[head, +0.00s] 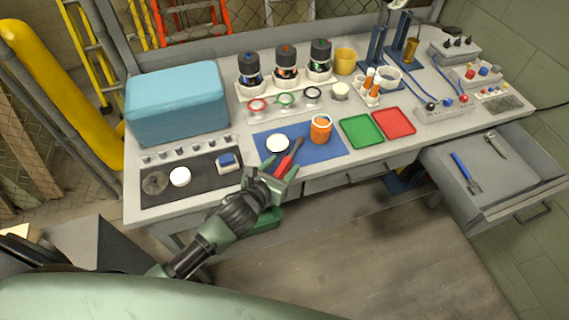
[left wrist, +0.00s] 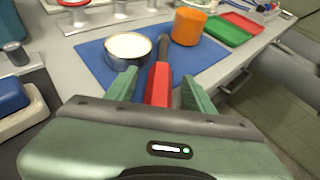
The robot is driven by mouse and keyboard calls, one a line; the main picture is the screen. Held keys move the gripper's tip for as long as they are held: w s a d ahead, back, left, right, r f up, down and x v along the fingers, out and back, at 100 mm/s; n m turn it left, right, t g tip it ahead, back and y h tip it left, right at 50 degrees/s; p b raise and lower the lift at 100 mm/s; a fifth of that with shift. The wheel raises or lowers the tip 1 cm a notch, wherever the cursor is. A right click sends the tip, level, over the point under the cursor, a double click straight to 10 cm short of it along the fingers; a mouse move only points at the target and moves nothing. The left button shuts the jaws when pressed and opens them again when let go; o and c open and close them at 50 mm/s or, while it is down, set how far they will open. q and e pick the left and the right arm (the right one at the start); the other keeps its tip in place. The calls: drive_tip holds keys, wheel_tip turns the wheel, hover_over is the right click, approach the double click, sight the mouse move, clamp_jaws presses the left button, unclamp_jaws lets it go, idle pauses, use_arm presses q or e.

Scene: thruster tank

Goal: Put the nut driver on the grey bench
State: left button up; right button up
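A tool with a red handle and a dark far part, apparently the nut driver (head: 297,147), lies on the blue mat (head: 325,150) on the grey bench (head: 235,187). My left gripper (head: 281,170) is over the bench's front edge at the near end of the tool. In the left wrist view, the fingers of my left gripper (left wrist: 160,90) stand open with the red handle of the nut driver (left wrist: 160,80) between them. A small gap shows on each side. The near end of the handle is hidden behind the gripper body. My right gripper is not in view.
Left of the tool is a round white-topped tin (head: 277,144); right of it an orange cup (head: 320,129). Green (head: 361,131) and red (head: 394,123) trays lie farther right. An open drawer (head: 490,195) holds a blue-handled tool (head: 466,172). Bare bench runs along the front edge.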

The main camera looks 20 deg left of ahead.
use_arm(q)
clamp_jaws()
drive_tip(key=shift+r, duration=0.1)
